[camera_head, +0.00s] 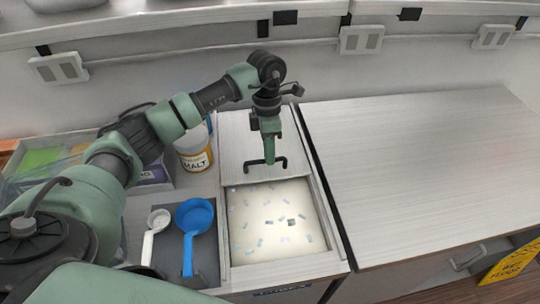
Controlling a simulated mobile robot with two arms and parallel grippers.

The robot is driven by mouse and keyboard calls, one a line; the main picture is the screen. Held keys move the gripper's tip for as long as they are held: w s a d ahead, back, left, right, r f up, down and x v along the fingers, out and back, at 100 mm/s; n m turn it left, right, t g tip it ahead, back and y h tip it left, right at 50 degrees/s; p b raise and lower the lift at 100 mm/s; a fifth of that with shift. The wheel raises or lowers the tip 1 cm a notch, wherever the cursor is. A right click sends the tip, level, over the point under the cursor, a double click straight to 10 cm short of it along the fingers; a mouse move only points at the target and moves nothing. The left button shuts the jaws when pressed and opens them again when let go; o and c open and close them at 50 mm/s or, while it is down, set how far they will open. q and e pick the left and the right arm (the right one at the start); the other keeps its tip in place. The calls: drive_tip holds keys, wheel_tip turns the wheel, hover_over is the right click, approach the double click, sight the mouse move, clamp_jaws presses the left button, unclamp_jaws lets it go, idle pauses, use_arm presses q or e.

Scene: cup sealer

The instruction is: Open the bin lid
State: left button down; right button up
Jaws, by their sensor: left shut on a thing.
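The bin lid (235,140) is a flat pale panel at the back part of the bin (339,262), in the middle of the head view. A dark bar handle (250,164) stands at the lid's front edge. My left gripper (269,158) points down and is shut on the handle. The fingers hide the handle's middle. In front of the lid the bin is uncovered, and its pale, lit inside with scattered small grey pieces (270,220) shows. My right gripper is out of view.
A blue scoop (194,217) and a white scoop (157,222) lie on a dark mat left of the bin. A malt tub (195,152) stands behind them, close to my left arm. The countertop (430,160) to the right is clear. Wall sockets (361,40) are behind.

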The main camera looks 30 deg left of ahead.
use_arm(q)
drive_tip(key=c, duration=1.5)
unclamp_jaws()
drive_tip(key=shift+o, duration=0.2)
drive_tip(key=shift+s, duration=0.1)
drive_tip(key=shift+r, duration=0.35)
wheel_tip(320, 180, up, 7)
drive_tip(key=w+b, duration=0.1)
drive_tip(key=b, duration=0.1)
drive_tip(key=shift+w+a+b, duration=0.15)
drive_tip(key=shift+a+b, duration=0.2)
drive_tip(key=shift+a, duration=0.1)
